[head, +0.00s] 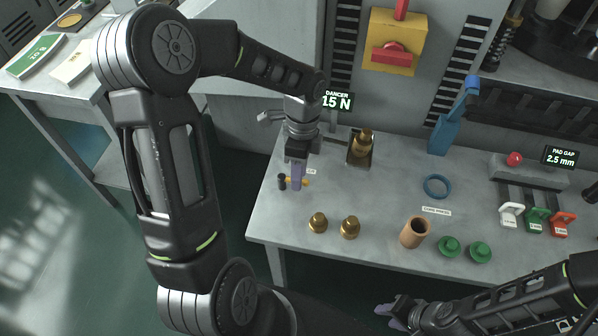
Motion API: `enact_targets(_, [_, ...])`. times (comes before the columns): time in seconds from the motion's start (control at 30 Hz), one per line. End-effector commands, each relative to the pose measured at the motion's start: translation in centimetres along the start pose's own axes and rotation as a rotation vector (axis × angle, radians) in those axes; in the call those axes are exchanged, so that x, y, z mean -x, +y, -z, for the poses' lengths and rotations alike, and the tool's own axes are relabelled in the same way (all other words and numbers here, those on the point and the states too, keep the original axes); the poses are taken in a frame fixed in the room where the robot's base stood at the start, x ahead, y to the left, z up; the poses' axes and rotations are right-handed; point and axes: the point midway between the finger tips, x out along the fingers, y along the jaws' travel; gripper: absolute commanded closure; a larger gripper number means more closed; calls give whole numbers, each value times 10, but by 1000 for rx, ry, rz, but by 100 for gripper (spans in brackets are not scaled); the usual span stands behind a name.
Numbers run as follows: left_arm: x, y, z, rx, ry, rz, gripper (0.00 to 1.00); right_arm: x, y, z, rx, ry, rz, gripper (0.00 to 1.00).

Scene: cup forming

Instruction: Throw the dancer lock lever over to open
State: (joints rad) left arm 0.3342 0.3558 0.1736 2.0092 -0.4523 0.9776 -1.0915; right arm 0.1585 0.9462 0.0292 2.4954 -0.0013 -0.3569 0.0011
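A small fitting with a black knob (282,182) and an orange-yellow part (304,182) stands on the left of the grey bench; it looks like the dancer lock lever. My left gripper (296,186) points down right at it, its purple fingers between the black knob and the orange part and hiding its middle. I cannot tell whether the fingers touch it or how far apart they are. The dancer display (337,101) behind reads 15 N. My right gripper (388,316) is low in the picture, off the front of the bench, with its purple fingertips apart and empty.
Brass pieces (318,222), a copper-coloured cup (415,232) and green round pieces (480,252) stand along the bench front. A blue ring (437,186) lies mid-bench. A brass piece in a holder (360,150) stands just right of my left gripper.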

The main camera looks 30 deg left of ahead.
Motion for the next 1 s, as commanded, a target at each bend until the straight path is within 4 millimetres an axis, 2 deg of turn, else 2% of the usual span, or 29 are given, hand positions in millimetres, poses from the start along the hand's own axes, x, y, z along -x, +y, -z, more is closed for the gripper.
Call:
enact_targets(0.17, [15,-1,0,0,0,5,65,0,0,0,0,0,0,64])
enact_targets(0.53, [70,-1,0,-1,1,4,65,-1,0,0,0,0,0,64])
enact_targets(0.67, [77,0,0,-1,0,2,65,-1,0,0,0,0,0,64])
enact_targets(1.0, [78,0,0,-1,0,1,65,-1,0,0,0,0,0,64])
